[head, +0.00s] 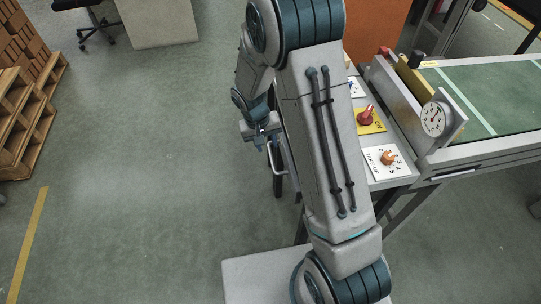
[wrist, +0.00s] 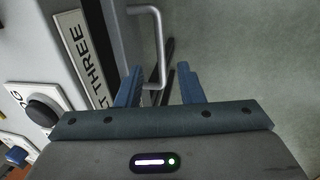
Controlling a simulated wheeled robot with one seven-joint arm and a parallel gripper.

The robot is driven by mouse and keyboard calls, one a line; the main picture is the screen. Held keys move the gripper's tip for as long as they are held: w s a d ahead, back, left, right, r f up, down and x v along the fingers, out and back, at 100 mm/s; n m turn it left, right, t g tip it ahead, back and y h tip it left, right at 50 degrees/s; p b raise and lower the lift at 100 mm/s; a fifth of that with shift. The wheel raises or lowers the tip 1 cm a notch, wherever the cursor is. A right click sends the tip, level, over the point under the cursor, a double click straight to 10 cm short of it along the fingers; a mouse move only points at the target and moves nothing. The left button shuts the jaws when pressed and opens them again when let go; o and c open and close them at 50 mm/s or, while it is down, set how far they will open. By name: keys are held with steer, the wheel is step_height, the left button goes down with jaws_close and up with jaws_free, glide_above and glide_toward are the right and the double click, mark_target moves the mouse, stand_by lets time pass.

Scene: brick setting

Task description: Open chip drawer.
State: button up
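A pale bar handle (wrist: 161,45) stands out from the grey front of the machine in the wrist view. It also shows in the head view (head: 271,158), at the console's left side. I take it to be the chip drawer's handle; the drawer's own outline is hidden, and I cannot tell how far it is open. My gripper (wrist: 160,84) is open, its two blue fingers apart. In the wrist view the handle's near end appears between the fingertips; I cannot tell whether they touch.
The console carries a red knob (head: 367,117), an orange knob (head: 388,157) and a dial gauge (head: 436,119). A label plate (wrist: 82,60) reading "THREE" is near the handle. A green-topped conveyor (head: 500,95) lies right. Pallets (head: 30,110) stand far left; the floor between is clear.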

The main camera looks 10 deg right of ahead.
mark_target(272, 159)
steer(key=f, duration=0.2)
steer(key=d+f, duration=0.1)
steer(key=f, duration=0.4)
steer(key=shift+d+f, duration=0.15)
steer(key=shift+d, duration=0.1)
steer(key=shift+c, duration=0.3)
jaws_close()
